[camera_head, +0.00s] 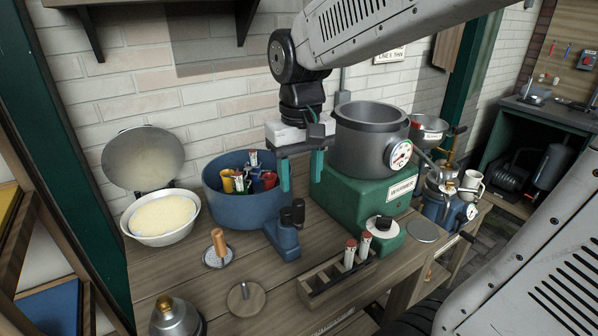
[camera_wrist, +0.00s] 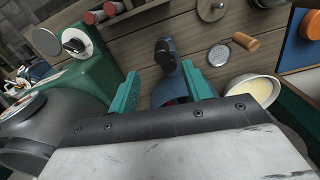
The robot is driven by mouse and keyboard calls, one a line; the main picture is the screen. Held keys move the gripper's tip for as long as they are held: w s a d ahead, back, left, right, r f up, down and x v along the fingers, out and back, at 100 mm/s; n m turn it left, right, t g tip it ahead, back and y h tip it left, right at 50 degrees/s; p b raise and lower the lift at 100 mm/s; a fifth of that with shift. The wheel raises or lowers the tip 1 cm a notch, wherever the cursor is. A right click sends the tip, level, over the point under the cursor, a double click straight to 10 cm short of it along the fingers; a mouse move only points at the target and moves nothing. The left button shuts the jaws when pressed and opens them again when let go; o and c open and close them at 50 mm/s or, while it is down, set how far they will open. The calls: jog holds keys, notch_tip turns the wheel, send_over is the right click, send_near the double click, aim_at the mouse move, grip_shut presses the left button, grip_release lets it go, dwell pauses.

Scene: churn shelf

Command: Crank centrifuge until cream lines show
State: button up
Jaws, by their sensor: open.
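The housing also shows in the wrist view (camera_wrist: 168,78), between and beyond my fingers. My gripper (camera_head: 301,186) points down with teal fingers apart and empty, right of the tub and above the housing. It also shows in the wrist view (camera_wrist: 160,70). Cream lines cannot be made out.
A green warmer (camera_head: 370,195) with a grey pot (camera_head: 352,140) stands close right of my gripper. In front are a wooden rack (camera_head: 325,288) with red-topped tubes, a wooden-handled tool (camera_head: 217,248) and a brass-topped vessel (camera_head: 175,318). A white bowl (camera_head: 162,238) is at left.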

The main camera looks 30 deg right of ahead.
aim_at(299, 201)
jog(key=shift+a+f, duration=0.25)
jog(key=shift+f, duration=3.55)
jog(key=shift+f, duration=0.25)
jog(key=c, duration=1)
